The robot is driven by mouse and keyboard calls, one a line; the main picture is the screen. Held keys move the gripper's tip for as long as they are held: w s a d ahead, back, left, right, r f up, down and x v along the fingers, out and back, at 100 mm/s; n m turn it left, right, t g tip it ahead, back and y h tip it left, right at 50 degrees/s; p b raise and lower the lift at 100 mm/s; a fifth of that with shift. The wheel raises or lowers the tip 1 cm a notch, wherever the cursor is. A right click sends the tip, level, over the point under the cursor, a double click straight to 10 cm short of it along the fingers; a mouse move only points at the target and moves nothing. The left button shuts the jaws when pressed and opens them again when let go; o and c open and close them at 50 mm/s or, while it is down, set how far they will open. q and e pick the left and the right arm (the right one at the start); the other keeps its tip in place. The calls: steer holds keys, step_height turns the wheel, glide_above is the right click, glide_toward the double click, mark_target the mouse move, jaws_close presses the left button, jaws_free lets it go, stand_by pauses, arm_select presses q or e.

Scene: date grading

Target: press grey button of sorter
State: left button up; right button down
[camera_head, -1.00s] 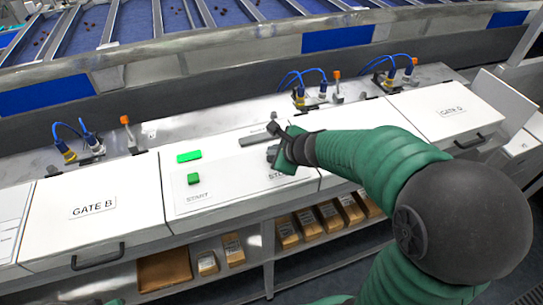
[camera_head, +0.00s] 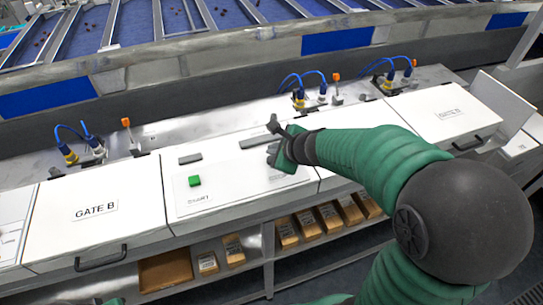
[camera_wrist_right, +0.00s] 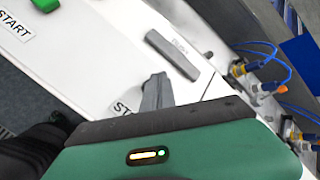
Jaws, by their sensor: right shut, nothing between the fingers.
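The white sorter panel (camera_head: 235,185) has a green START button (camera_head: 194,181), which also shows at the top left of the right wrist view (camera_wrist_right: 45,4). My right gripper (camera_head: 272,150) is over the right half of this panel, by the STOP label, with its fingers shut and empty. In the right wrist view the shut fingertips (camera_wrist_right: 155,92) point down at the panel beside the partly covered label (camera_wrist_right: 125,107). The grey button is hidden behind the gripper, so contact cannot be told. My left gripper is not in view.
Two grey bars lie on the panel, left (camera_head: 190,158) and right (camera_head: 258,140); the right one also shows in the wrist view (camera_wrist_right: 172,55). A GATE B cover (camera_head: 95,225) is left, another gate cover (camera_head: 445,115) right. Blue-cabled fittings (camera_head: 300,95) stand behind.

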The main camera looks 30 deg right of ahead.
steer(key=shift+r, duration=0.1)
step_height(320, 180, up, 5)
steer(key=p, duration=0.5)
stand_by(0.3)
